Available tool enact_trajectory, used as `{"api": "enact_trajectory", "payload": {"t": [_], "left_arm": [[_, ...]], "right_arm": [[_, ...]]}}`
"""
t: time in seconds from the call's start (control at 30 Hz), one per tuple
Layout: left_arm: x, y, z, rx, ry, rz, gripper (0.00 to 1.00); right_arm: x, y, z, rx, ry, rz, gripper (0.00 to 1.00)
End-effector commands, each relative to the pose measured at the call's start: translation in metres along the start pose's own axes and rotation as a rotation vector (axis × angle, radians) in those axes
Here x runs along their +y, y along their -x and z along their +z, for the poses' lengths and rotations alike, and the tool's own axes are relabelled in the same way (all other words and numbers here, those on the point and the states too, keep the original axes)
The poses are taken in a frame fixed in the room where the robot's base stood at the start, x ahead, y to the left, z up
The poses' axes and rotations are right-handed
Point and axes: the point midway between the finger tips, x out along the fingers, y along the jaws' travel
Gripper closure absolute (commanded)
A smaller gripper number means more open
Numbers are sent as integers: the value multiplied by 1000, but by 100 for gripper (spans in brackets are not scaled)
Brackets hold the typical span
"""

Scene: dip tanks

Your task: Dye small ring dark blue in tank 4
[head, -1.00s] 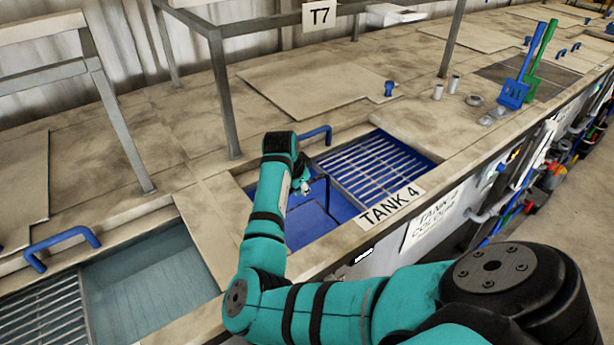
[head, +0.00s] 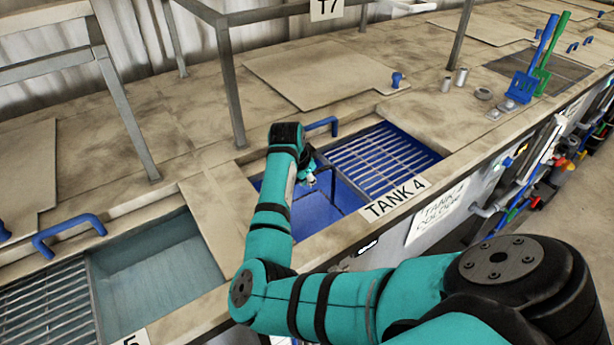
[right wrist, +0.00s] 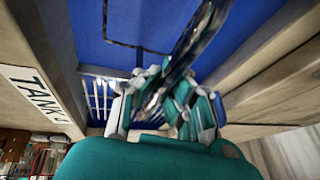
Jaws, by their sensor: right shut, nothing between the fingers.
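Tank 4 (head: 394,197) is open, with dark blue liquid (head: 312,212) in its left part and a metal grate (head: 378,158) over its right part. My right gripper (head: 309,177) hangs over the blue part, close to the grate's left edge. It is shut and empty. In the right wrist view the fingers (right wrist: 165,103) point at the blue liquid, and a blurred dark streak rises beyond them. A grey ring-like piece (head: 483,94) lies on the bench right of the tank; I cannot tell if it is the small ring. My left gripper is out of view.
Small metal pieces (head: 506,105) and two metal cylinders (head: 461,77) stand near the ring-like piece, with blue (head: 524,86) and green (head: 542,80) slotted tools. A blue handle (head: 322,126) is behind tank 4. Another open tank (head: 150,265) lies left. A steel frame post (head: 231,85) rises behind.

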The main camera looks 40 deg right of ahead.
Motion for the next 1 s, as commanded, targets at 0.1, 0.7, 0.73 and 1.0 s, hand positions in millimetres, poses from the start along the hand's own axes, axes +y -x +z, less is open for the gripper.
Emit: {"api": "enact_trajectory", "payload": {"t": [0.1,0.7,0.73,1.0], "left_arm": [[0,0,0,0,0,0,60],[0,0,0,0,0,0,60],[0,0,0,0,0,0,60],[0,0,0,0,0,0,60]], "right_arm": [[3,-5,1,-7,14,4,100],[-12,12,8,-7,8,2,100],[-13,13,9,-7,8,2,100],[-12,10,2,-6,7,3,100]]}}
